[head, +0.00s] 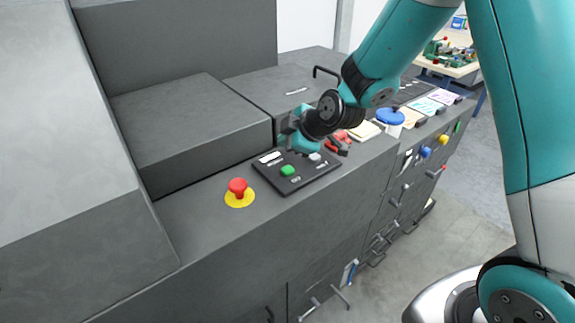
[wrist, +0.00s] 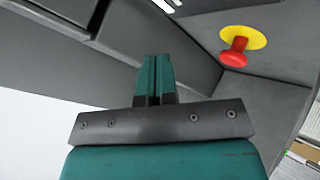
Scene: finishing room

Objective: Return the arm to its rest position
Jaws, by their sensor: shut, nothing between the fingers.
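My arm reaches from the right of the head view over a grey machine bench. My gripper (head: 284,140) hangs above the back edge of a black control panel (head: 298,178) with a green button (head: 288,171). I cannot tell if it touches anything. In the wrist view the two teal fingers of my gripper (wrist: 155,62) are together with nothing between them.
A red mushroom button (head: 238,187) on a yellow disc stands left of the panel; it also shows in the wrist view (wrist: 234,55). Right of the panel are a red-handled tool (head: 338,143) and a blue-lidded tub (head: 390,119). Grey blocks (head: 190,120) rise behind. Floor is clear at right.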

